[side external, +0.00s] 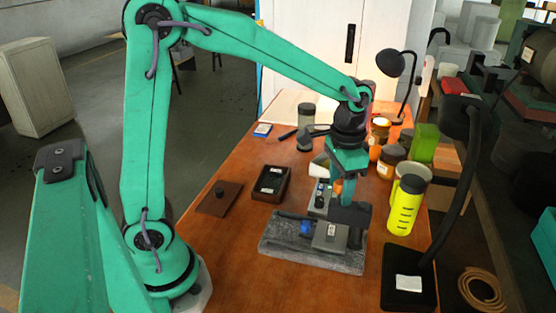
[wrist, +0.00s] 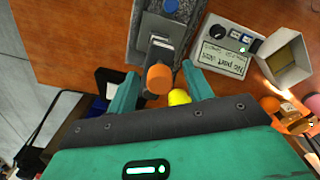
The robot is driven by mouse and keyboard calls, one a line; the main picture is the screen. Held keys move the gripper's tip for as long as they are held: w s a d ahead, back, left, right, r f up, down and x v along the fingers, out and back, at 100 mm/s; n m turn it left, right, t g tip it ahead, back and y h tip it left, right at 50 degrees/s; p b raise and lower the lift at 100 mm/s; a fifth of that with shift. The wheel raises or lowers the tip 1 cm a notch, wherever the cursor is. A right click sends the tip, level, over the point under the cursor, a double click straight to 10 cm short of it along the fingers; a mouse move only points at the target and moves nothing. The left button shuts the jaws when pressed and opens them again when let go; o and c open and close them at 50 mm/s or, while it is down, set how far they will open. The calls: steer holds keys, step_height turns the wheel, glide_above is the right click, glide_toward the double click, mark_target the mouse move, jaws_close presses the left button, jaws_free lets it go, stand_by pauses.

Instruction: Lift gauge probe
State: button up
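An orange-capped cylinder, which looks like the gauge probe (wrist: 160,79), stands on a grey fixture (wrist: 152,35) in the wrist view. My gripper (wrist: 162,88) has its two teal fingers apart, one on each side of the orange cap, with gaps visible. In the side view my gripper (side external: 346,182) points down over the grey fixture (side external: 330,236) on a speckled stone slab (side external: 283,248). Only a bit of orange (side external: 338,187) shows there beside the fingers; the rest of the probe is hard to make out.
A labelled box with a black knob (wrist: 227,50) and an open pale bin (wrist: 285,62) stand beside the fixture. A yellow bottle (side external: 406,205) and a black lamp (side external: 408,285) stand to the right.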

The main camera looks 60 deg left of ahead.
stand_by(0.6)
steer(key=shift+r, duration=2.5)
steer(key=shift+s+a+r, duration=0.3)
steer(key=shift+s+r, duration=0.1)
steer(key=shift+s, duration=0.2)
steer(key=s+a+r+n+t, duration=0.1)
steer(key=s+a+t, duration=0.1)
steer(key=s, duration=0.5)
steer(key=s+a+n+t, duration=0.2)
steer(key=s+a+t, duration=0.1)
steer(key=s, duration=0.4)
steer(key=shift+s+r+t, duration=0.3)
steer(key=shift+s+r, duration=0.05)
